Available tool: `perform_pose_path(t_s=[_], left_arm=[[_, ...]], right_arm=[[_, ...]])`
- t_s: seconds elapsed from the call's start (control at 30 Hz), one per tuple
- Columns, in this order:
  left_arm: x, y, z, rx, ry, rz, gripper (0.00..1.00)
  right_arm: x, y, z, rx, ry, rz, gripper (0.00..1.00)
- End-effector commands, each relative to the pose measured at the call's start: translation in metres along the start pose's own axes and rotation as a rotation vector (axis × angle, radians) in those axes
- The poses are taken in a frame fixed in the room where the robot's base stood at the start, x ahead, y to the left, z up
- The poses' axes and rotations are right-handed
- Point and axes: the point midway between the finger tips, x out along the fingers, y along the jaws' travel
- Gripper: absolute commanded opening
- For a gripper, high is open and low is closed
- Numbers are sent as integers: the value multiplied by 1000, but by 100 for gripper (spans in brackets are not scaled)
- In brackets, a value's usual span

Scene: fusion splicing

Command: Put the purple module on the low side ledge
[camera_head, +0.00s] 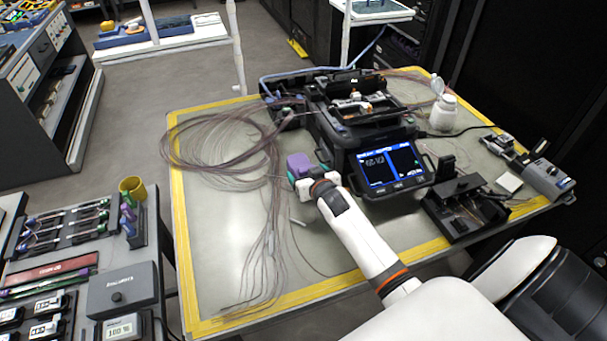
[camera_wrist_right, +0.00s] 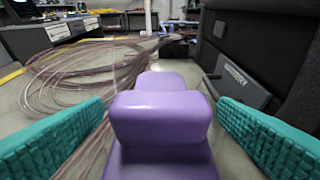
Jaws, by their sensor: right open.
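The purple module (camera_head: 298,164) is on the worktable (camera_head: 215,215), left of the splicer and beside the loose fibres. In the right wrist view the purple module (camera_wrist_right: 160,118) is a stepped block, raised in the middle, centred between the teal finger pads. My right gripper (camera_head: 306,170) reaches in from the lower right and is open. Its pads stand on both sides of the module, with gaps visible on each side. My left gripper is not in view. I cannot tell which surface is the low side ledge.
The black splicer (camera_head: 345,110) with its lit screen (camera_head: 392,165) stands close to the right of the module. Loose fibre coils (camera_head: 225,145) spread to the left. A white bottle (camera_head: 442,112) stands at the back right. A side bench (camera_head: 75,255) with tools is at left.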

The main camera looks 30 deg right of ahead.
Motion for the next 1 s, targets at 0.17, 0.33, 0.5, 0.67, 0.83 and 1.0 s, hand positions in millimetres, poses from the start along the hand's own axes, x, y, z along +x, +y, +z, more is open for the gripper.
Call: perform_pose_path(t_s=[0.17,0.33,0.5,0.67,0.83,1.0], left_arm=[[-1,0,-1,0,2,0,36],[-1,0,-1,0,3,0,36],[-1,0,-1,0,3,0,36],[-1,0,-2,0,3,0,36],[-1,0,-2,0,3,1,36],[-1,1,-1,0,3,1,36]], right_arm=[[22,0,0,0,1,0,82],[29,0,0,0,0,0,82],[29,0,-1,-1,0,0,82],[28,0,-1,-1,0,0,59],[28,0,-1,-1,0,0,31],[28,0,0,-1,-2,0,23]])
